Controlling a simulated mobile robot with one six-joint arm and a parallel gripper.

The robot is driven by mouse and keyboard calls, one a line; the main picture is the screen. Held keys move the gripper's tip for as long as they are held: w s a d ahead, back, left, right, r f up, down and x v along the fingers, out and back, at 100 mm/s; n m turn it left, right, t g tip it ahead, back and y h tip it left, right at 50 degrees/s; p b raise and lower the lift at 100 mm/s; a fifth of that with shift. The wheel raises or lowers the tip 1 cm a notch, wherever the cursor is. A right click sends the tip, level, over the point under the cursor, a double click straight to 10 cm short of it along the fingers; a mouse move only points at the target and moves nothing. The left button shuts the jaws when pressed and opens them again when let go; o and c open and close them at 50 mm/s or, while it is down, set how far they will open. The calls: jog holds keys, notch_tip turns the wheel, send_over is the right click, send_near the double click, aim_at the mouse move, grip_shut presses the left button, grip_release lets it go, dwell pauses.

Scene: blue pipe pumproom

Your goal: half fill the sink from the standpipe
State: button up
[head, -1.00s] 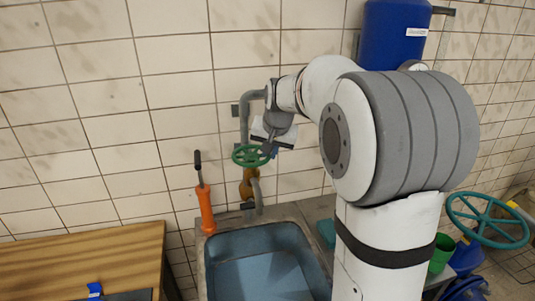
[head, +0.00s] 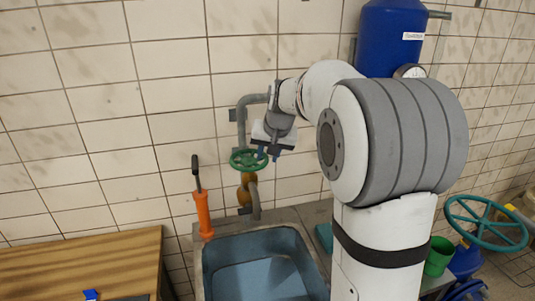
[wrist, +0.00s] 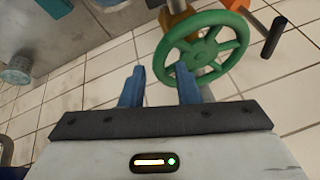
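A green handwheel (head: 249,160) sits on the brass valve (head: 246,181) of the grey standpipe (head: 242,112) on the tiled wall. The spout (head: 256,200) points down at the back of the blue sink (head: 212,271). I see no stream below it and cannot tell whether water is in the sink. My gripper (head: 268,153) is at the wheel's right side. In the wrist view, my gripper (wrist: 160,70) is open with two blue fingers apart. The wheel (wrist: 202,52) shows beyond the right finger, its rim overlapping that fingertip; I cannot tell whether they touch.
An orange tool (head: 203,214) with a black handle stands at the sink's back left corner. A wooden table (head: 80,260) is at the left. A blue tank (head: 391,38) hangs on the wall. A large teal wheel (head: 487,222) and green bucket (head: 439,256) are at the right.

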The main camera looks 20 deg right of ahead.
jog(key=shift+o, duration=0.3)
jog(key=shift+r, duration=0.1)
jog(key=b+v, duration=0.1)
jog(key=v, duration=0.6)
jog(key=shift+s+r, duration=0.15)
jog(key=shift+r, duration=0.15)
dwell(3.0)
